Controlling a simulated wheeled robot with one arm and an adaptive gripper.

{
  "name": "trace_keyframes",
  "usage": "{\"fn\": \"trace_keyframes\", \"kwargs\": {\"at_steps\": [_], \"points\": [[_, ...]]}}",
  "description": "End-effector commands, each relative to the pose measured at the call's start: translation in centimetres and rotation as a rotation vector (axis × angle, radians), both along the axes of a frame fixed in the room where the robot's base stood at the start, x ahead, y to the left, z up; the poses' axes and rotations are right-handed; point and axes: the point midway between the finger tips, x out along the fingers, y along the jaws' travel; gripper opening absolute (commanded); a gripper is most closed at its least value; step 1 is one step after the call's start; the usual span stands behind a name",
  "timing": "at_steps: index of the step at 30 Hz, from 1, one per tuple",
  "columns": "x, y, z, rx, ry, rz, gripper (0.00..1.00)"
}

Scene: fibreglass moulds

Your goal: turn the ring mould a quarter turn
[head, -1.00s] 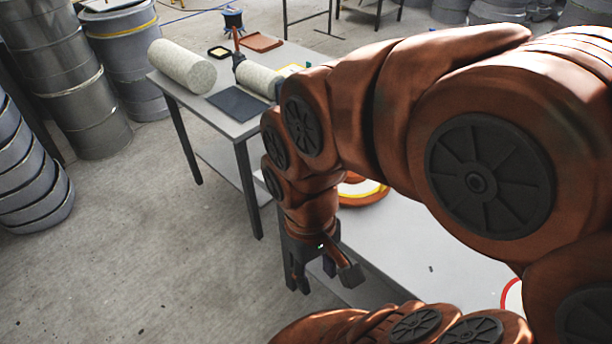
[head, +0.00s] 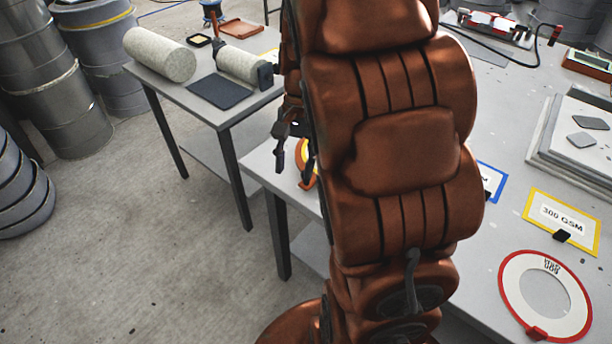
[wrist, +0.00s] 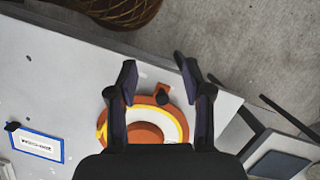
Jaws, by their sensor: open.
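An orange ring mould with a white and yellow band (wrist: 150,125) lies on the grey table below my gripper in the wrist view. A dark knob and an orange lug show at its upper edge. In the head view only a sliver of the ring mould (head: 306,174) shows, the rest hidden behind my arm. My gripper (wrist: 158,72) is open and empty, its two fingers apart over either side of the ring in the picture. In the head view the gripper (head: 291,152) is at the table's left edge. I cannot tell its height above the ring.
A red-and-white disc (head: 508,292) and a yellow-framed 300 GSM card (head: 534,206) lie on the near table. Stacked plates (head: 548,140) stand at right. A second table holds a pale roll (head: 160,54) and a dark sheet (head: 220,91).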

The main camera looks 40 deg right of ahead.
Motion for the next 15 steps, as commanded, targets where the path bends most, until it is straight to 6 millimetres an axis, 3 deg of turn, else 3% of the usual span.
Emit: {"fn": "trace_keyframes", "kwargs": {"at_steps": [1, 9, 15], "points": [[1.0, -1.4, -0.8, 0.007, 0.007, -0.055, 0.50], [4.8, -7.3, -3.6, 0.055, 0.041, -0.293, 0.50], [5.8, -9.6, -4.8, 0.078, 0.054, -0.378, 0.50]]}}
